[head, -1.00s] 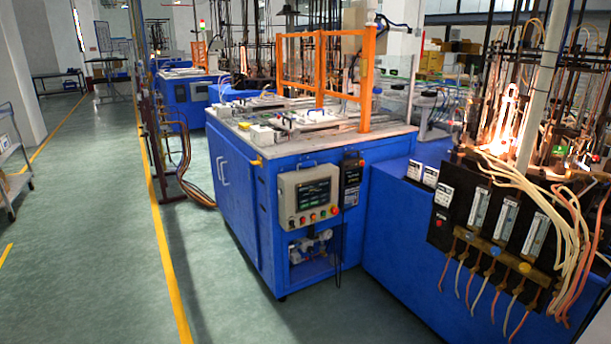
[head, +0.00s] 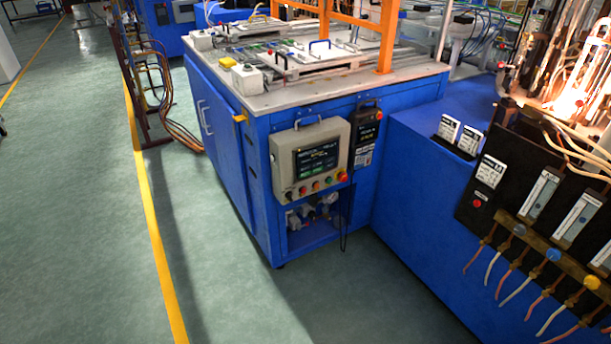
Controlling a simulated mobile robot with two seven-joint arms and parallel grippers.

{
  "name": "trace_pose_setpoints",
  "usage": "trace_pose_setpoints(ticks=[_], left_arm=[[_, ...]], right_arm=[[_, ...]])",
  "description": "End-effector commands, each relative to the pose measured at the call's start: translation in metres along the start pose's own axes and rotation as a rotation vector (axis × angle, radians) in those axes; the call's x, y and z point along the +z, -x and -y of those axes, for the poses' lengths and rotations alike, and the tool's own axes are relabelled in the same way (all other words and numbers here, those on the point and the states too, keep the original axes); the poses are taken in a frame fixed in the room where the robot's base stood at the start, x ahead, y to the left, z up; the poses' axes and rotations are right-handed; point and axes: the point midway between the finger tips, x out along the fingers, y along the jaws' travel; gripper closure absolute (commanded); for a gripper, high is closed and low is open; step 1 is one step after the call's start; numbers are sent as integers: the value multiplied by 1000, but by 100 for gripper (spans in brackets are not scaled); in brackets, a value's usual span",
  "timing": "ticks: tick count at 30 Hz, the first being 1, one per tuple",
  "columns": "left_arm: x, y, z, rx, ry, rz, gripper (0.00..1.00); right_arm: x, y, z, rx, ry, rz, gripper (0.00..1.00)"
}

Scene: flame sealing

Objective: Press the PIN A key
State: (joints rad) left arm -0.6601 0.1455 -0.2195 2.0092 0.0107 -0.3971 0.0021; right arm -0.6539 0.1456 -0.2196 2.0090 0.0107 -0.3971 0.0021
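A beige control box (head: 309,162) is on the front of the blue machine cabinet. It has a dark lit screen (head: 318,157) and a row of coloured buttons (head: 315,187) below it. A black handheld unit (head: 365,138) with a small lit display hangs just right of the box. The lettering is too small to read, so I cannot tell which key is PIN A. Neither of my grippers is in view.
The blue cabinet (head: 228,165) carries a grey worktop (head: 420,68) with an orange frame (head: 387,35). A lower blue machine (head: 425,165) with gas flowmeters (head: 541,192) and hoses stands at right, near glowing burners (head: 570,105). Green floor (head: 75,210) is free at left.

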Motion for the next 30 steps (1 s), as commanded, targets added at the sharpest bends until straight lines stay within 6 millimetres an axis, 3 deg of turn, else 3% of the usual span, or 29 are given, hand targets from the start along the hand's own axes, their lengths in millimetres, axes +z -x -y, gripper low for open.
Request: trace_pose_setpoints(ticks=[6, 19, 30], left_arm=[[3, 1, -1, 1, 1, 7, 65], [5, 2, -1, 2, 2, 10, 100], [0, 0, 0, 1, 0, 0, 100]], right_arm=[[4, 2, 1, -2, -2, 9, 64], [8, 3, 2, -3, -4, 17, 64], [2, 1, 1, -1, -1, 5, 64]])
